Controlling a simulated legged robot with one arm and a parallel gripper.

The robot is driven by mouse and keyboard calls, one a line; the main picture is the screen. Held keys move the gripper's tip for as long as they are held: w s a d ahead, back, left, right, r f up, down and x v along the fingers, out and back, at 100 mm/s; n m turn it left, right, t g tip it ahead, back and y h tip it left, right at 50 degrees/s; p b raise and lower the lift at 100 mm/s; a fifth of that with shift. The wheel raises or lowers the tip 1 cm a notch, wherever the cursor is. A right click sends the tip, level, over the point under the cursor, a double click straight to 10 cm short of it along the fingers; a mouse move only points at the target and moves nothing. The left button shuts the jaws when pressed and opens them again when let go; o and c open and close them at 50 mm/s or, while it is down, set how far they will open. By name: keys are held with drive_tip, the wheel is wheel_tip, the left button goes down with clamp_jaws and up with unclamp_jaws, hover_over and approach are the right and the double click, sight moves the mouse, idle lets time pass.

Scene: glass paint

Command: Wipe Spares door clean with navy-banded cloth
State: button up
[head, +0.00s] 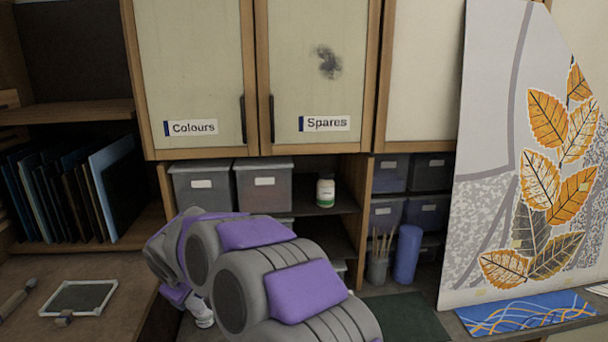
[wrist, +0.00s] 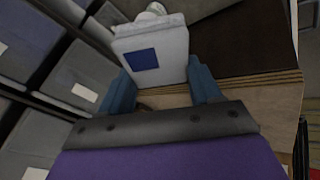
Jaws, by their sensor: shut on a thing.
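The Spares door (head: 300,85) is a pale cabinet door with a wooden frame and a label reading "Spares". It is shut and has a dark smudge (head: 329,62) on its upper right. In the head view my arm is low, in front of the shelves and below the door, and hides most of the gripper. The cloth is apart from the door.
The Colours door (head: 190,70) is shut left of Spares. Grey bins (head: 264,190) and a white jar (head: 325,190) stand on the shelf below. A blue cylinder (head: 407,255) stands right, beside a tall leaf-patterned panel (head: 490,150). Space before the Spares door looks clear.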

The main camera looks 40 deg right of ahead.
drive_tip(key=w+d+r+n+t+p, duration=0.1)
drive_tip(key=d+r+n+t+p, duration=0.15)
drive_tip(key=d+r, duration=0.55)
drive_tip(key=d+r+n+t+p, duration=0.2)
drive_tip(key=d+r+n, duration=0.1)
drive_tip(key=r, duration=0.9)
drive_tip(key=w+d+r+n+t+p, duration=0.1)
drive_tip(key=d+r+n+t+p, duration=0.15)
drive_tip(key=d+r, duration=0.55)
drive_tip(key=s+d+r+n+t+p, duration=0.1)
drive_tip(key=s+d+r+t, duration=0.2)
drive_tip(key=r, duration=0.4)
drive_tip(key=s+d+r+h+p, duration=0.1)
drive_tip(key=s+d+r, duration=0.2)
drive_tip(key=d+r, duration=0.3)
drive_tip(key=s+d+r+n+t+p, duration=0.1)
drive_tip(key=s+d+r+t+p, duration=0.15)
drive_tip(key=r, duration=0.45)
drive_tip(key=shift+g, duration=0.35)
drive_tip(key=shift+w+d+r+p, duration=0.1)
drive_tip(key=shift+w+d+p, duration=0.5)
drive_tip(key=shift+w+p, duration=0.2)
drive_tip(key=shift+w+d+r+p, duration=0.1)
drive_tip(key=shift+w+d+p, duration=0.6)
drive_tip(key=shift+w, duration=0.25)
drive_tip(key=shift+w+d+p, duration=0.5)
drive_tip(key=shift+w+p, duration=0.3)
drive_tip(key=shift+w, duration=0.05)
drive_tip(key=shift+a, duration=0.2)
